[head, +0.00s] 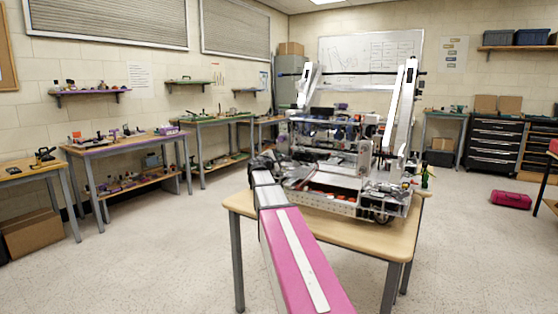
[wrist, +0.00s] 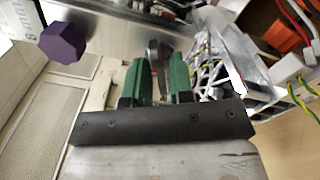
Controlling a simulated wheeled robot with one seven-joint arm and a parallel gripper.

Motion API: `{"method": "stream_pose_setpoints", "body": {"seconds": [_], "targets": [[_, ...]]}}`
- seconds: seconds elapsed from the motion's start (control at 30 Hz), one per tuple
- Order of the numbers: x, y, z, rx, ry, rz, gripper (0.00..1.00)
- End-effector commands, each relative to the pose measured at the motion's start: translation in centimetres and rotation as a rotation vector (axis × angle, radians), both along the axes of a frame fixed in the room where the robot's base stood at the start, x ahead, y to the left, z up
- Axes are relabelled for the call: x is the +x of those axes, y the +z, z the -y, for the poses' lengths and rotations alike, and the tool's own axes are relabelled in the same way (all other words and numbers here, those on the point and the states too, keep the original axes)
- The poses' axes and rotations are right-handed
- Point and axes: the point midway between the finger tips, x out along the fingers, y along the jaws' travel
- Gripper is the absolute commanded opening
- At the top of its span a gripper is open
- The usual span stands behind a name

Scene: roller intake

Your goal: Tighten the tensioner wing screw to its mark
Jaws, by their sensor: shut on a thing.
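My gripper (wrist: 159,72) has two green fingers and is shut on a small grey metal piece, which appears to be the wing screw (wrist: 157,50). Only the part of the screw showing between and beyond the fingertips is visible. I cannot make out its mark. In the head view my pink arm reaches to the left side of the machine (head: 330,208), a metal-framed robot on a wooden table. There the gripper and screw are too small and covered to tell apart.
A purple hexagonal piece (wrist: 63,42) sits left of the fingers, near a white part with printed lettering. Wires (wrist: 300,75) and orange parts lie at the right. The wooden table (head: 240,206) has a bare strip at its front left.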

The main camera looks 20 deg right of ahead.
Motion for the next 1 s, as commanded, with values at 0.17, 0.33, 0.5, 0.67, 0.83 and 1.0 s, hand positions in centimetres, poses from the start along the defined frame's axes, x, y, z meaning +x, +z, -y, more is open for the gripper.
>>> {"method": "stream_pose_setpoints", "body": {"seconds": [0.17,0.33,0.5,0.67,0.83,1.0], "targets": [[0.07,0.04,-0.08,0.087,0.003,0.112,0.0],[0.07,0.04,-0.08,0.106,0.003,0.138,0.0],[0.07,0.05,-0.08,0.109,0.003,0.142,0.0],[0.07,0.06,-0.08,0.181,0.003,0.233,0.0],[0.08,0.06,-0.07,0.251,0.003,0.324,0.0],[0.08,0.06,-0.07,0.26,0.003,0.334,0.0]]}}
